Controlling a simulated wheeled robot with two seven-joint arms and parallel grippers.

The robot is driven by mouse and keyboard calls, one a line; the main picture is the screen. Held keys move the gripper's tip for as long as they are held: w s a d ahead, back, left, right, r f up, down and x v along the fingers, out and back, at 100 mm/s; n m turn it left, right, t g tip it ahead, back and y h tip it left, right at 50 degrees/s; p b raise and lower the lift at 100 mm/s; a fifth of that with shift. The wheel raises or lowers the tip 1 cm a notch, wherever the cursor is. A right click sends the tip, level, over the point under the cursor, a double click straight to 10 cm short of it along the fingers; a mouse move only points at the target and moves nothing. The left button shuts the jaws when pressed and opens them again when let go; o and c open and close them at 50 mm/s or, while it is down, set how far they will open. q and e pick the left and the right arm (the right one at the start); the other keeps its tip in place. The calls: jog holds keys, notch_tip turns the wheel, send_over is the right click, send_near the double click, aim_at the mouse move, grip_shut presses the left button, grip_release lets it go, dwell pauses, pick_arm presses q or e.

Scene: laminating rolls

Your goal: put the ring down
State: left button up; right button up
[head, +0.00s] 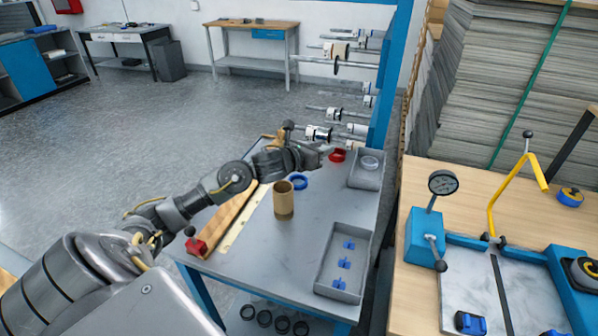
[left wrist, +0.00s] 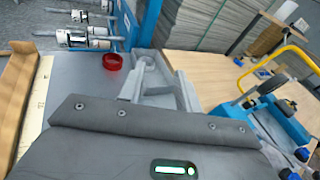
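A red ring (head: 337,155) lies on the far part of the grey bench, and it also shows in the left wrist view (left wrist: 113,61). A blue ring (head: 298,182) lies on the bench nearer to me. A pale ring (head: 370,162) is in a small grey tray (head: 364,182) at the far right. My left gripper (head: 322,149) is over the far part of the bench, close to the red ring and left of the small tray. Its fingertips are too small and unclear to tell whether they are open or hold anything. My right gripper is not in view.
A brown cardboard core (head: 284,198) stands upright on the bench below my left arm. A long tray (head: 327,279) with several blue pieces is at the near right. Shafts with rolls (head: 320,132) stick out behind the bench. A wooden table (head: 418,310) with a press stands right.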

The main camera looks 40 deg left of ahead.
pick_arm(q)
jog(key=w+a+r+n+g+y+p, duration=0.1)
jog(key=w+a+r+n+y+p, duration=0.2)
jog(key=w, duration=0.4)
jog(key=n+g+y+p, duration=0.2)
jog(key=n+g+y, duration=0.1)
jog(key=n+g, duration=0.85)
send_near(291, 181)
jog(key=shift+w+d+f+m+g+b, duration=0.1)
jog(key=shift+w+f+m+g+b, duration=0.1)
jog(key=shift+f+m+g+b, duration=0.6)
jog(key=shift+s+b+x, duration=0.15)
jog(key=shift+b+x, duration=0.05)
jog(key=shift+x, duration=1)
jog(key=shift+s+b+x, duration=0.1)
jog(key=shift+b+x, duration=0.1)
jog(key=shift+x, duration=1.05)
jog(key=shift+w+f, duration=0.1)
jog(key=shift+f, duration=0.1)
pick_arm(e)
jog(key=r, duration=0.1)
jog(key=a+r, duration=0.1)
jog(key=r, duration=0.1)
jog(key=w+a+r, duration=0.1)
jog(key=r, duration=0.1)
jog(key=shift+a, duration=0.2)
